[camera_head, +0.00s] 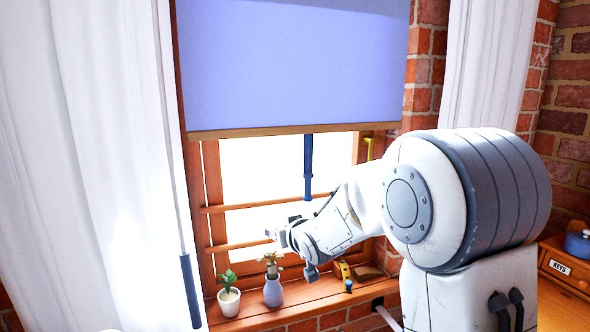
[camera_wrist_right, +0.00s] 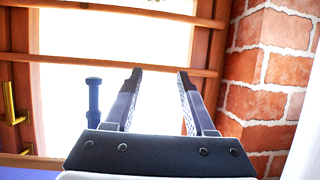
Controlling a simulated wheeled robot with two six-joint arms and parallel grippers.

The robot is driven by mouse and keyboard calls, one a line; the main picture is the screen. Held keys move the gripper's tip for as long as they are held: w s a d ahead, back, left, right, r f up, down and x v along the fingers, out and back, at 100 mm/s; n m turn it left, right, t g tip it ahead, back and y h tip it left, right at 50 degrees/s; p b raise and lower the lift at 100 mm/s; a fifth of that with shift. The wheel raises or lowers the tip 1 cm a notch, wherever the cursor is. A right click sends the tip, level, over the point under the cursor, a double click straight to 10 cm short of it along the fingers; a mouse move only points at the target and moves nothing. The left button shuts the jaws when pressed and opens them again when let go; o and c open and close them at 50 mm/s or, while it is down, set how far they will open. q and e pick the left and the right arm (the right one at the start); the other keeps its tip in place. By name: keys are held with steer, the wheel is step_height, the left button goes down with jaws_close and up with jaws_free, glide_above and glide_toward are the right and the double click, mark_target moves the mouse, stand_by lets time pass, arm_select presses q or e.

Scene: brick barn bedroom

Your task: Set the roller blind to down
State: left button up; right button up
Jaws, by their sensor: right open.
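The roller blind (camera_head: 295,60) is a lavender-blue sheet over the upper part of the window, with a wooden bar (camera_head: 290,131) along its lower edge. A dark blue pull (camera_head: 308,168) hangs from the middle of that bar. My right gripper (camera_head: 272,234) is in front of the window, below and left of the pull in the head view. In the right wrist view, my right gripper (camera_wrist_right: 160,75) is open with nothing between its fingers. The pull (camera_wrist_right: 94,100) stands outside them, beside the left finger. My left gripper is not in view.
White curtains (camera_head: 90,150) hang on both sides. A dark blue rod (camera_head: 190,290) hangs at the left curtain. Wooden window bars (camera_head: 240,206) are behind my gripper.

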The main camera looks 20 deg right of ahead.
mark_target(310, 180)
steer(key=w+d+r+t, duration=0.1)
steer(key=w+d+r, duration=0.1)
steer(key=d, duration=0.2)
steer(key=w+d+r+t+p, duration=0.1)
steer(key=w+d+r+t, duration=0.1)
steer(key=d+r, duration=0.1)
steer(key=w+d+r+t, duration=0.1)
steer(key=w+d+r, duration=0.1)
steer(key=d, duration=0.3)
steer(key=shift+r+m+t+h+p, duration=0.3)
steer(key=shift+r+m+h, duration=0.05)
steer(key=shift+m+h, duration=0.05)
steer(key=w+p, duration=0.4)
steer(key=w, duration=0.6)
steer(key=shift+a, duration=0.25)
jaws_close()
